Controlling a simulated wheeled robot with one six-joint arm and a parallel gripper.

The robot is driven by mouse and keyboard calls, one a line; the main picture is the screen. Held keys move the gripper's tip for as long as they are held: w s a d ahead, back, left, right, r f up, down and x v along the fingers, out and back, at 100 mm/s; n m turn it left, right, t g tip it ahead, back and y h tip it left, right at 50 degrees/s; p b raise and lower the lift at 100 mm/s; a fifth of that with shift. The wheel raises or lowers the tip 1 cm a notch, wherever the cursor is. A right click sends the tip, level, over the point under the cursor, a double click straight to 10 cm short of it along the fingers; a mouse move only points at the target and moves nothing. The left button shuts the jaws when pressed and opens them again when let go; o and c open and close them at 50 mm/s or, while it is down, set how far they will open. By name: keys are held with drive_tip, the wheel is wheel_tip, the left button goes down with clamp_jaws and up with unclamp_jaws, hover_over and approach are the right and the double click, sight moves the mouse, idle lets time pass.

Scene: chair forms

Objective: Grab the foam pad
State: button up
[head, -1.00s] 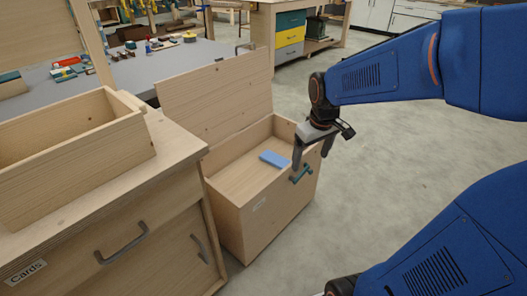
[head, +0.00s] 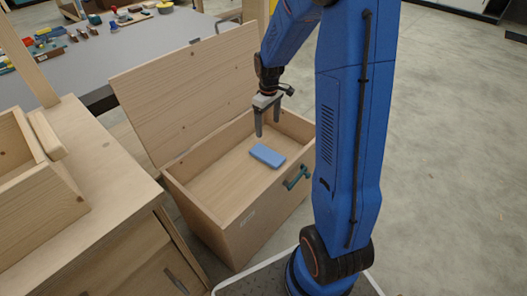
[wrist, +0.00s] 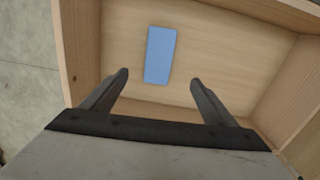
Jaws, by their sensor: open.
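The foam pad (head: 267,155) is a light blue flat block lying on the floor of an open wooden chest (head: 212,214). In the wrist view the pad (wrist: 160,55) lies ahead of the fingertips, roughly between their lines. My gripper (head: 267,130) is open and empty, pointing down above the chest, with its fingers apart from the pad. The two fingers also show in the wrist view (wrist: 159,78). The chest's lid (head: 190,90) stands raised at the back.
A teal handle (head: 297,177) is on the chest's front wall. A wooden cabinet (head: 105,170) with an open box (head: 40,190) stands at the left. A grey worktable (head: 130,45) with small tools is behind. The floor at the right is clear.

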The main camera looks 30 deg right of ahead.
hover_over(267, 154)
drive_tip(key=f, duration=1.2)
drive_tip(key=shift+s, duration=0.35)
drive_tip(key=shift+w+f, duration=0.15)
drive_tip(key=shift+f, duration=1.15)
drive_tip(key=shift+w+f, duration=0.1)
drive_tip(key=shift+f, duration=1.2)
drive_tip(key=c, duration=1.1)
